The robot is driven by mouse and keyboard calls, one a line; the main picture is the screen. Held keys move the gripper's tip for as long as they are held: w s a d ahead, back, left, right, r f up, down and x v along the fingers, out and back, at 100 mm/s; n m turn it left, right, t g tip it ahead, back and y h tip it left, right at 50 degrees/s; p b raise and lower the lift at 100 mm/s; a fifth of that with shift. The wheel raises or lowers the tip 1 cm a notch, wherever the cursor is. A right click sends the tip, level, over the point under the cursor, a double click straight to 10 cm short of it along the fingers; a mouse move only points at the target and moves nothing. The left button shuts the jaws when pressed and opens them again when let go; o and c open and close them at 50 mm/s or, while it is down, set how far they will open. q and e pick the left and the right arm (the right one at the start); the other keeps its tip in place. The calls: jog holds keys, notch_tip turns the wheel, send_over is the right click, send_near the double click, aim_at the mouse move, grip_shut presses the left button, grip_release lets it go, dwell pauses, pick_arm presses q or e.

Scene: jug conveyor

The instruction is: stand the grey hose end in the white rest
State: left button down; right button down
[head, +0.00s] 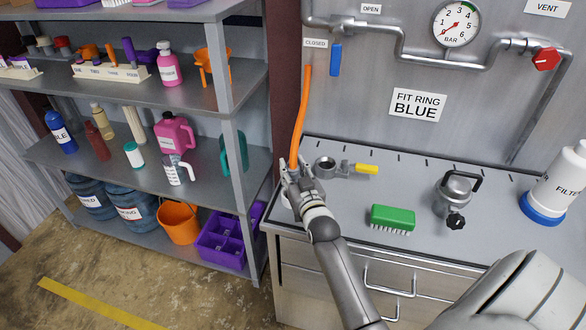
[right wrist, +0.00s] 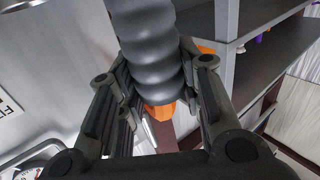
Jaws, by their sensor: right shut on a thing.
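My right gripper (head: 293,168) is shut on the grey hose end. In the right wrist view the ribbed grey hose end (right wrist: 150,45) lies between the two fingers (right wrist: 150,78), with orange showing at its lower end. In the head view the orange hose (head: 301,115) rises from the gripper, and the fingers mostly hide the grey part. The gripper is over the left edge of the grey counter. A pale patch shows beside the gripper, but I cannot tell whether it is the white rest. My left gripper is not in view.
A ring fitting with a yellow-handled valve (head: 366,169) lies just right of the gripper. A green brush (head: 392,218), a metal pot (head: 456,190) and a white filter bottle (head: 560,185) stand farther right. A loaded shelf (head: 233,170) is on the left.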

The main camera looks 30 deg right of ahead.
jog(key=shift+f, duration=0.3)
jog(key=c, duration=0.9)
grip_release()
jog(key=shift+f, duration=0.15)
jog(key=v, duration=1.2)
